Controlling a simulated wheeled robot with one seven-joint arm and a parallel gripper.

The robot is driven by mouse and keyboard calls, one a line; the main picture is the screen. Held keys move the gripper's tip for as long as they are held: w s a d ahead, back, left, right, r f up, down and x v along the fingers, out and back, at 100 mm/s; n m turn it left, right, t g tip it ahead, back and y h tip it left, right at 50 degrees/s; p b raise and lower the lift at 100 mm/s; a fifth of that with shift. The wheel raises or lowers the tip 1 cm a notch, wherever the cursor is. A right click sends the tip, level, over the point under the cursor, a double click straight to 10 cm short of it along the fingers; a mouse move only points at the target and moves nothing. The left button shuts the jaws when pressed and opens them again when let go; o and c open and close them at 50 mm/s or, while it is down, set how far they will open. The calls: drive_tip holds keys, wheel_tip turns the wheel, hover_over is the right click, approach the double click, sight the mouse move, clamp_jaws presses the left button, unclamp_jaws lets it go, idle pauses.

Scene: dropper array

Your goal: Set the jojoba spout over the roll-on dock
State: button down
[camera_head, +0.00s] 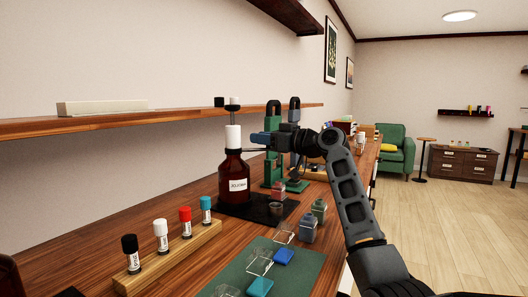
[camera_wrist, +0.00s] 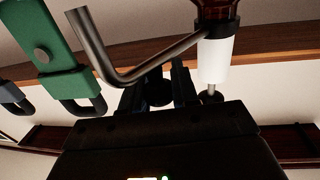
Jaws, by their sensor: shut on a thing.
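The jojoba bottle (camera_head: 233,178) is brown with a white label and stands upright on a black mat (camera_head: 233,207). Its white collar (camera_head: 233,137) also shows in the wrist view (camera_wrist: 215,60), which is upside down. The bent metal spout (camera_wrist: 160,62) runs out sideways from the collar and turns at its free end. My gripper (camera_head: 263,138) is beside the collar and shut on the spout; its dark fingers show in the wrist view (camera_wrist: 160,88). A small dark cup (camera_head: 276,209) stands on the mat below. I cannot tell which item is the roll-on dock.
A wooden rack (camera_head: 170,257) holds capped vials at front left. A green mat (camera_head: 287,278) holds clear dishes. A shelf (camera_head: 150,122) runs along the wall.

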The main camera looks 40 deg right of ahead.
drive_tip(key=shift+w+r+n+y+b, duration=0.2)
drive_tip(key=shift+r+n+y+b, duration=0.15)
drive_tip(key=shift+y, duration=0.15)
drive_tip(key=c, duration=0.9)
unclamp_jaws()
drive_tip(key=shift+f, duration=0.15)
drive_tip(key=shift+f, duration=0.1)
drive_tip(key=v, duration=0.7)
drive_tip(key=shift+s, duration=0.4)
drive_tip(key=shift+d, duration=0.2)
